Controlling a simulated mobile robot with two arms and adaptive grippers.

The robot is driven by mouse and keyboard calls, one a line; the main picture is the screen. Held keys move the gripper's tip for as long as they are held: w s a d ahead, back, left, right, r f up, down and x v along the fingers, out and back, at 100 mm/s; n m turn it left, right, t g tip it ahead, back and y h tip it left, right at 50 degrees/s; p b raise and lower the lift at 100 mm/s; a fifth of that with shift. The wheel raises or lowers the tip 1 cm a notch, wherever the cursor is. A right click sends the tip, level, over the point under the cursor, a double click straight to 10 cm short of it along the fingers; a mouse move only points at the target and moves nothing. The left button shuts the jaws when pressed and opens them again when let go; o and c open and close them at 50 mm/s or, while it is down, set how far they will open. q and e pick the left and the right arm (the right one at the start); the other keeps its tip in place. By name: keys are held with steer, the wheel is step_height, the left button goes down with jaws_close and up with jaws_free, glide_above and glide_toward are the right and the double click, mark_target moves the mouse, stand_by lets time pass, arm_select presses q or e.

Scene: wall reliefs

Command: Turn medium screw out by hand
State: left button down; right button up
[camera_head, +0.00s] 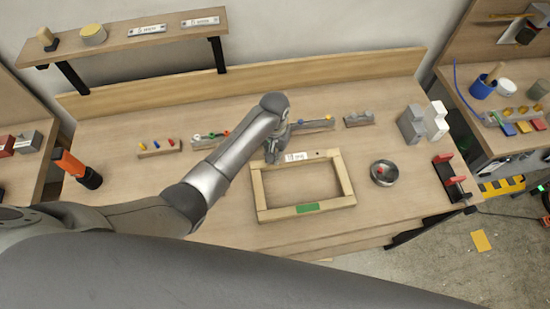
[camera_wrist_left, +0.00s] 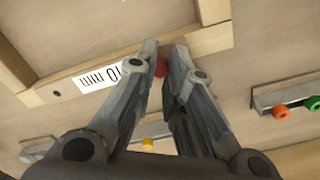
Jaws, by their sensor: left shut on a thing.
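A wooden frame (camera_head: 348,180) lies on the workbench, with a white label and a green patch on its bars. In the left wrist view its bar (camera_wrist_left: 135,70) carries a label reading "10 mm". My left gripper (camera_head: 272,156) is over the frame's far left corner, pointing down. In the left wrist view my left gripper (camera_wrist_left: 163,52) is shut on a small red screw (camera_wrist_left: 160,67), mostly hidden between the fingertips. I cannot tell how deep the screw sits in the wood. My right gripper is out of view.
Racks with coloured screws (camera_head: 160,148) stand behind the frame. A round metal dish (camera_head: 384,173) with a red item is right of it, near a red holder (camera_head: 449,178) and grey blocks (camera_head: 412,124). An orange-handled tool (camera_head: 77,168) lies at left.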

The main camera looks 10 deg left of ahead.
arm_select(q)
steer(key=shift+n, duration=0.4)
steer(key=n, duration=0.3)
steer(key=shift+n, duration=1.1)
steer(key=c, duration=2.1)
jaws_free()
steer(key=shift+n, duration=0.3)
jaws_close()
steer(key=shift+r, duration=0.1)
steer(key=shift+r, duration=0.4)
